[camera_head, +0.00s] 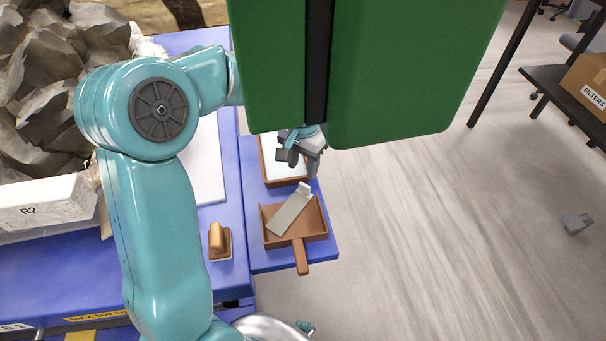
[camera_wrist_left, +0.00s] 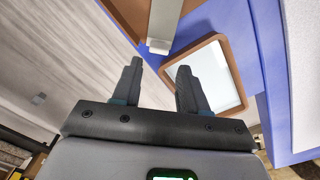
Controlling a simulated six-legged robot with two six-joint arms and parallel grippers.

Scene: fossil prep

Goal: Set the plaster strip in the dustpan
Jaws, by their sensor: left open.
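The plaster strip (camera_head: 290,213), pale grey with a whiter end, lies slanted in the brown dustpan (camera_head: 312,228). Its whiter upper end reaches the pan's open far edge. The dustpan's handle points toward the bottom of the head view. In the left wrist view the strip (camera_wrist_left: 165,20) sticks out past the edge of the dustpan (camera_wrist_left: 129,14). My left gripper (camera_head: 304,163) is open and empty, just beyond the strip's upper end in the head view. Its two fingers (camera_wrist_left: 160,67) show apart, with nothing between them. My right gripper is not in view.
A brown-rimmed tray (camera_head: 286,183) with a pale inside stands behind the dustpan on the blue table (camera_head: 262,261). A brown block-like tool (camera_head: 219,242) stands left of the dustpan. A large green panel hides the upper middle. A rock and white block (camera_head: 45,205) lie left.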

